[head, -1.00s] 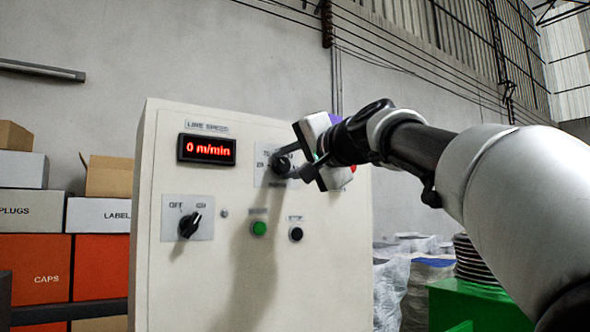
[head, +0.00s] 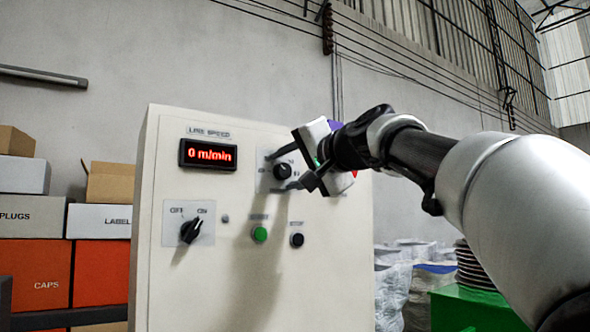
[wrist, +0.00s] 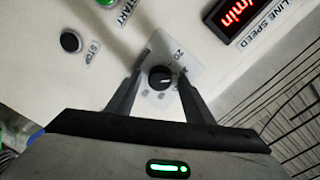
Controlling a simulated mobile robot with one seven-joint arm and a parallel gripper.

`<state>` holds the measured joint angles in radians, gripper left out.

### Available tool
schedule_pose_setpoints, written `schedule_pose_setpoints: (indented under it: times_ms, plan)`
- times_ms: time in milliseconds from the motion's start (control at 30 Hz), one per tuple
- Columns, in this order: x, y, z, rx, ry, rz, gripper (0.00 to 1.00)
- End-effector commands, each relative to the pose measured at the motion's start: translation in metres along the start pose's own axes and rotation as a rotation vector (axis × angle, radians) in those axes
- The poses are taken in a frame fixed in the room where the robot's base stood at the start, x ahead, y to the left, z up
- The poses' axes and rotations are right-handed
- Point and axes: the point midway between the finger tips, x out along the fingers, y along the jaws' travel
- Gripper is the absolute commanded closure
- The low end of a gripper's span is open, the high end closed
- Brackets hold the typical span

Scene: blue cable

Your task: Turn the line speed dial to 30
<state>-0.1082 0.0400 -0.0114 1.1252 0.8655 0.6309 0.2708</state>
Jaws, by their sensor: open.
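The line speed dial (head: 283,172) is a round black knob on a pale scale plate on the control panel. The red display (head: 208,154) above left reads 0 m/min. My gripper (head: 273,173) is open, with one finger above the dial and one below it in the head view. In the wrist view the dial (wrist: 160,78) sits between the two spread fingers, with visible gaps on both sides. A white mark shows on the knob. Part of the scale is hidden by the fingers; a 20 is readable.
An OFF/ON selector switch (head: 190,228) sits lower left, its pointer toward ON. A green start button (head: 259,234) and a black stop button (head: 297,240) lie below the dial. Stacked boxes (head: 37,270) stand left of the panel.

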Motion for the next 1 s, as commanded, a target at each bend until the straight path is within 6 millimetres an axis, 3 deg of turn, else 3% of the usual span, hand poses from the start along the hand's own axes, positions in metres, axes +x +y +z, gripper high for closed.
schedule_pose_setpoints:
  times_ms: [167,267,700,1000]
  plan:
    - [-0.005,0.000,-0.001,0.000,0.002,0.000,0.53]
    - [-0.018,0.001,-0.001,-0.001,0.004,0.000,0.53]
    - [-0.122,-0.001,0.000,0.000,0.004,-0.002,0.53]
    - [-0.168,-0.001,0.000,-0.001,0.001,-0.001,0.53]
